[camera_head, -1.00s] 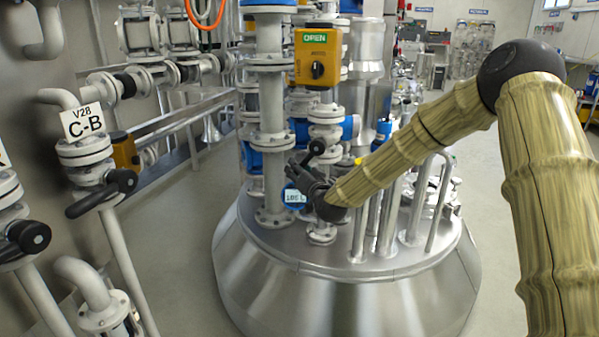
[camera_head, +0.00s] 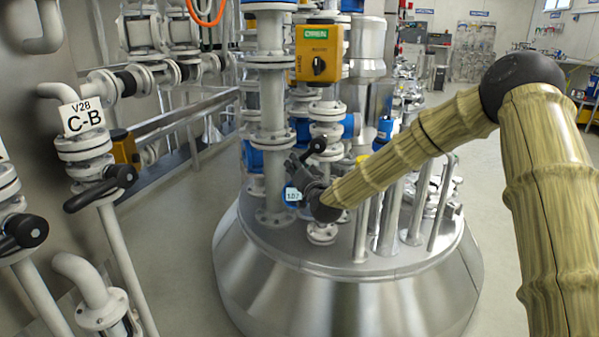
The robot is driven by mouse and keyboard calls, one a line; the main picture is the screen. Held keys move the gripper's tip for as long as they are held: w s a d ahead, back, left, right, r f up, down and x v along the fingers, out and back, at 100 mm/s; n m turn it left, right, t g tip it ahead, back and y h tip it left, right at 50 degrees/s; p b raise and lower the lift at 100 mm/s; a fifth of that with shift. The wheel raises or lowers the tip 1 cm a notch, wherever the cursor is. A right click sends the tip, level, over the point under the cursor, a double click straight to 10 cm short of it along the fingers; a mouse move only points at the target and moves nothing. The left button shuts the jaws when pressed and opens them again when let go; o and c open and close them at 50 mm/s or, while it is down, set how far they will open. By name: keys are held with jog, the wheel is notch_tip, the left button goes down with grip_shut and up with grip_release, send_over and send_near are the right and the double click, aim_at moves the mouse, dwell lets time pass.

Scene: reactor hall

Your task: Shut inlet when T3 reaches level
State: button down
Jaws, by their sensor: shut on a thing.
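My gripper (camera_head: 298,166) is at the valve pipes on top of the silver vessel (camera_head: 345,300), reached from the right. It is shut on what looks like the black lever handle (camera_head: 316,146) of a small flanged valve; the fingers and handle overlap, so the exact contact is hard to see. Just below is a small blue-framed level display (camera_head: 292,195); its digits are too small to read surely. A yellow actuator box (camera_head: 318,54) above shows a green OPEN sign and a black knob. No T3 label is visible.
A white pipe column (camera_head: 271,120) stands close left of the gripper, and upright metal tubes (camera_head: 389,215) stand to the right. Further left is a valve with a C-B V28 sign (camera_head: 82,117) and black lever. Grey floor is free around the vessel.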

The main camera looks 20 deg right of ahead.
jog(key=r+m+t+b, duration=0.1)
jog(key=w+a+r+m+t+b, duration=0.1)
jog(key=m, duration=0.1)
jog(key=r+m+h+b, duration=0.1)
jog(key=shift+w+a+m+t, duration=0.15)
jog(key=shift+a+m+t, duration=0.15)
jog(key=shift+a+t, duration=0.1)
jog(key=r+m+h, duration=0.1)
jog(key=r+m+t+b, duration=0.1)
jog(key=m+h+b, duration=0.1)
jog(key=m, duration=0.1)
jog(key=shift+w+a+r+t+h, duration=0.2)
jog(key=shift+a+r+t+h, duration=0.1)
jog(key=shift+r, duration=0.1)
jog(key=shift+r+m+h+b, duration=0.45)
jog(key=shift+r+m+h, duration=0.45)
jog(key=shift+m, duration=0.4)
jog(key=c, duration=1.3)
grip_release()
